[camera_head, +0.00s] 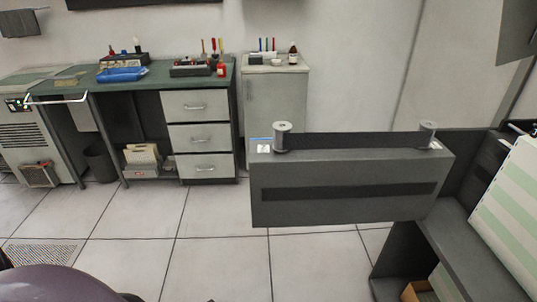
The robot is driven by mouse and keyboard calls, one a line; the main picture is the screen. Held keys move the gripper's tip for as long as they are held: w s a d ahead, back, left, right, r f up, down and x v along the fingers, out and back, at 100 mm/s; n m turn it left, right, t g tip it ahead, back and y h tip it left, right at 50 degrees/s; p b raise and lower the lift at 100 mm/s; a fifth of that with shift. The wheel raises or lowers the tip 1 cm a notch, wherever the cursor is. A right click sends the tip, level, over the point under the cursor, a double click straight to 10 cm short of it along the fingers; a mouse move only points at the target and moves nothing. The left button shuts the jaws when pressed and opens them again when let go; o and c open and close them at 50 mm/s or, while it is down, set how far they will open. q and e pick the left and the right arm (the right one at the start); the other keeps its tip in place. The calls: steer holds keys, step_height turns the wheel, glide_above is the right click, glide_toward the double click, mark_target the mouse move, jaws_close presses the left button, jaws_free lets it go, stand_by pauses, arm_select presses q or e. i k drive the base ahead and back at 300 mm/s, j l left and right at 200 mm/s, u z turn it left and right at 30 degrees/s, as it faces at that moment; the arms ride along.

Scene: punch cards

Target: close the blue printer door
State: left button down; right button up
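A dark grey panel-like unit (345,208) with a black slot and two spools on top juts out at centre right. It stands out to the left from the dark printer-like cabinet (457,245). A small white label with a blue edge (263,146) is at its top left. Green-and-white striped paper (512,215) lies on the cabinet's right side. No clearly blue door shows; I cannot tell whether the grey unit is that door. Neither of my grippers is in view.
A green-topped desk (150,80) with drawers stands at the back left, beside a grey cabinet (275,100). A dark rounded thing (60,285), perhaps a chair, is at the bottom left. The tiled floor (205,255) between is clear.

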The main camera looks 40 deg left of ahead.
mark_target(331, 179)
steer(key=i+j, duration=0.6)
steer(key=j, duration=0.15)
steer(key=i+j+u, duration=0.15)
steer(key=i+j, duration=0.4)
steer(key=j, duration=0.2)
steer(key=i+j+z, duration=0.1)
steer(key=j+z, duration=1.3)
steer(key=l, duration=0.1)
